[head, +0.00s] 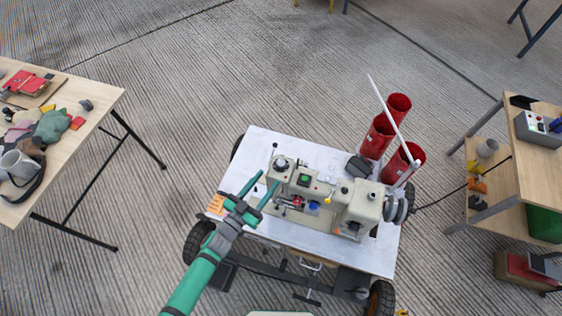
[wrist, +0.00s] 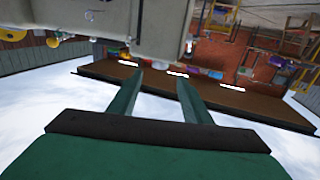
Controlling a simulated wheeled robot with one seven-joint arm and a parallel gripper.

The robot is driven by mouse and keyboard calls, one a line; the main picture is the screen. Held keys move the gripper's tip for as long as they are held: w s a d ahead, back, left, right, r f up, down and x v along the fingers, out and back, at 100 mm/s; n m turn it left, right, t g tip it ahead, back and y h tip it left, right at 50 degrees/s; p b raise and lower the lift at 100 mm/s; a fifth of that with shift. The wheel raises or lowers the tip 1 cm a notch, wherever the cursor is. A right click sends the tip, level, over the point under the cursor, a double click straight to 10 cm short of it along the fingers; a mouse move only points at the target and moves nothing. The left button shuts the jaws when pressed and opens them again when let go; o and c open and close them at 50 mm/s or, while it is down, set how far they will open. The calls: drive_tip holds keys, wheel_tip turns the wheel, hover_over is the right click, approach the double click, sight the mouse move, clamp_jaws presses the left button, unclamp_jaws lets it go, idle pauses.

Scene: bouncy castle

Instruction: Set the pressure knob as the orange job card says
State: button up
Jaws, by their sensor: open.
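A beige sewing-type machine (head: 325,187) stands on a white wheeled table (head: 255,147). A round dark-and-silver knob (head: 281,164) sits on top of its left end, with more round caps on its right part; I cannot tell by label which is the pressure knob. A small orange card (head: 216,204) lies at the table's left edge, its writing too small to read. My green gripper (head: 268,179) is open and empty, fingertips just left of the machine's left end. In the wrist view the open fingers (wrist: 157,82) lie below a pale machine body (wrist: 150,22).
Red cylinders (head: 381,135) and a white rod stand behind the machine at right. A cluttered wooden table (head: 85,97) is at left, and a shelf bench (head: 510,185) with a control box at right. The floor between is clear.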

sight(278, 166)
drive_tip(key=x, duration=0.9)
drive_tip(key=shift+w+d, duration=0.2)
drive_tip(key=shift+w, duration=0.15)
drive_tip(key=c, duration=1)
